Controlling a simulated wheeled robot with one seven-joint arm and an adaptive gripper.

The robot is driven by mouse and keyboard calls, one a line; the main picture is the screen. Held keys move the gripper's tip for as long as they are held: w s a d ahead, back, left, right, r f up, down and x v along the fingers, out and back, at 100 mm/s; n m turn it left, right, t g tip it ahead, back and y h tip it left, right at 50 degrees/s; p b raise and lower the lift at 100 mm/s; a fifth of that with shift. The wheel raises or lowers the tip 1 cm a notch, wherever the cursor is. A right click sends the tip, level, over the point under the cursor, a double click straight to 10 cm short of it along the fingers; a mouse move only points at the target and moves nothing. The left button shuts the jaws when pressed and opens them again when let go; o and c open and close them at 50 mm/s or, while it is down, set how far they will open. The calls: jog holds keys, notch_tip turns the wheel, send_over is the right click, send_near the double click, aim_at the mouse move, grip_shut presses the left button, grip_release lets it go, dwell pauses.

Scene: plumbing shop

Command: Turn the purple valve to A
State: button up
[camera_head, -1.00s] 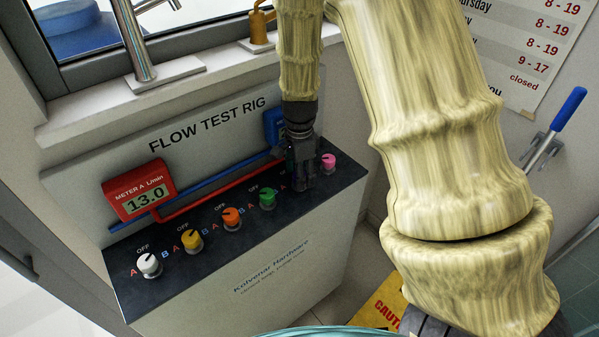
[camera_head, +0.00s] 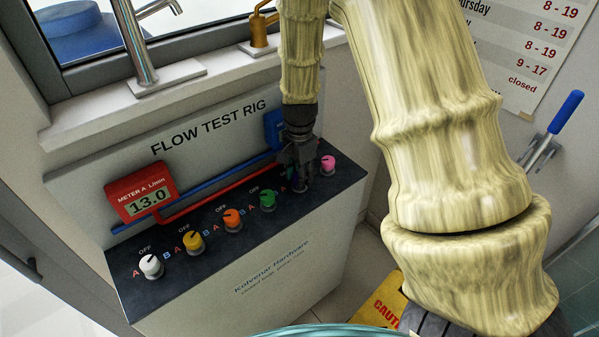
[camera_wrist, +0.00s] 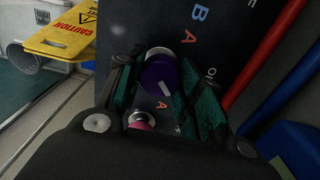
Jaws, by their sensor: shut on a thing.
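The purple valve (camera_wrist: 157,76) is a round knob between my fingers in the wrist view, with a pale mark on its lower right side. A red letter A (camera_wrist: 190,38) is printed above and right of it. Part of an OFF label (camera_wrist: 211,75) shows to its right. My gripper (camera_wrist: 158,88) is shut on the purple valve, one finger on each side. In the head view my gripper (camera_head: 300,180) points down at the panel and hides most of this knob.
The pink knob (camera_head: 328,163) is close on the right. The green knob (camera_head: 268,200) is close on the left, then orange (camera_head: 231,219), yellow (camera_head: 192,241) and white (camera_head: 151,265). Red meter A (camera_head: 140,192) reads 13.0. Pipes (camera_head: 215,182) run behind the knobs.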

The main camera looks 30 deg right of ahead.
jog(key=n+p, duration=0.1)
jog(key=n, duration=0.4)
jog(key=shift+r+n+p, duration=0.15)
jog(key=shift+n+p, duration=0.15)
jog(key=shift+p, duration=0.05)
jog(key=n+p, duration=0.1)
jog(key=n, duration=0.4)
jog(key=n+p, duration=0.1)
jog(key=n, duration=0.4)
jog(key=shift+n, duration=0.4)
jog(key=shift+w+n+p, duration=0.1)
jog(key=shift+n+p, duration=0.5)
jog(key=shift+n, duration=1.6)
jog(key=o, duration=1)
jog(key=shift+o, duration=0.2)
notch_tip(320, 180, up, 12)
